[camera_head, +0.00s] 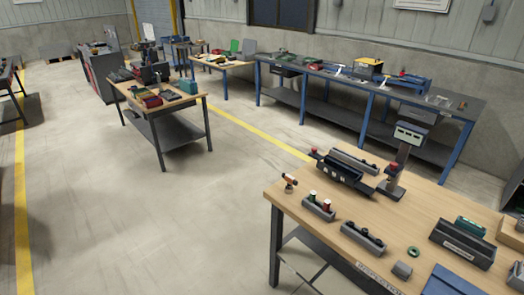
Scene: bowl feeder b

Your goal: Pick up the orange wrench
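I cannot make out an orange wrench in the head view. A small orange-brown item (289,183) stands at the far left corner of the near wooden table (278,194), but it is too small to tell what it is. A small brownish item (463,104) stands at the right end of the long blue-legged workbench (474,108); its kind is also unclear. Neither of my grippers is in view.
The near table carries grey trays (318,207), a dark bin (463,245), a green ring (413,251) and a post with a display (410,133). Another wooden table (168,108) stands at middle left. The floor (190,230) left of the near table is clear.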

